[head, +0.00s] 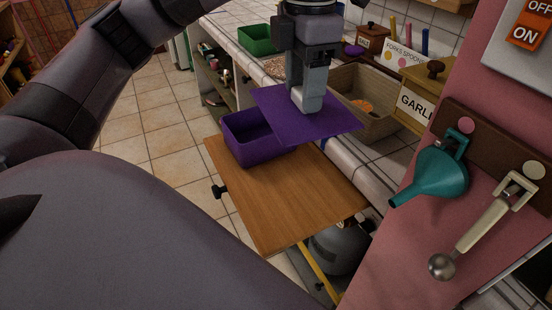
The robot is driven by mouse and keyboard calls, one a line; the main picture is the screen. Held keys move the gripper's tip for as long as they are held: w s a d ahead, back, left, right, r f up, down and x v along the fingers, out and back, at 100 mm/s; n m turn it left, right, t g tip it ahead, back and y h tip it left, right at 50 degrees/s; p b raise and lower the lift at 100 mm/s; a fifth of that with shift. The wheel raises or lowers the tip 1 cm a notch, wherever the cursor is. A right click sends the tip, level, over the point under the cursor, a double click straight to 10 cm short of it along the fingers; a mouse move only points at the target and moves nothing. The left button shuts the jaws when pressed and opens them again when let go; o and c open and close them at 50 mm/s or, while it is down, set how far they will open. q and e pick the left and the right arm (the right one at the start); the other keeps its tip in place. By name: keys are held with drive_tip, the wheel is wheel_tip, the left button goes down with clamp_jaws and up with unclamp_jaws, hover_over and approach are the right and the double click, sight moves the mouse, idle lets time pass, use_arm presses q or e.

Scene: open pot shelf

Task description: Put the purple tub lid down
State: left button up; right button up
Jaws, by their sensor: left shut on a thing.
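The purple tub lid (330,124) is a flat purple square, held roughly level above the right side of the tub. My left gripper (306,106) comes down from above and is shut on the lid near its middle; the fingertips are partly hidden. The purple tub (268,160) stands open on a wooden pull-out board (285,205), and the lid hides part of its right side. My right gripper is not in view.
The board's front and right parts are bare. A tiled counter (345,155) behind holds a woven basket (370,82), a garlic box (414,97) and a green tub (258,39). A teal funnel (440,176) and a scoop (470,238) hang on the pink panel at right.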

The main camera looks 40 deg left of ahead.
use_arm(q)
drive_tip(key=shift+a+r+n, duration=0.1)
drive_tip(key=shift+n, duration=0.5)
drive_tip(key=b, duration=0.4)
approach(295, 193)
drive_tip(key=shift+s+f, duration=0.1)
drive_tip(key=shift+f, duration=2.25)
drive_tip(key=o, duration=1.1)
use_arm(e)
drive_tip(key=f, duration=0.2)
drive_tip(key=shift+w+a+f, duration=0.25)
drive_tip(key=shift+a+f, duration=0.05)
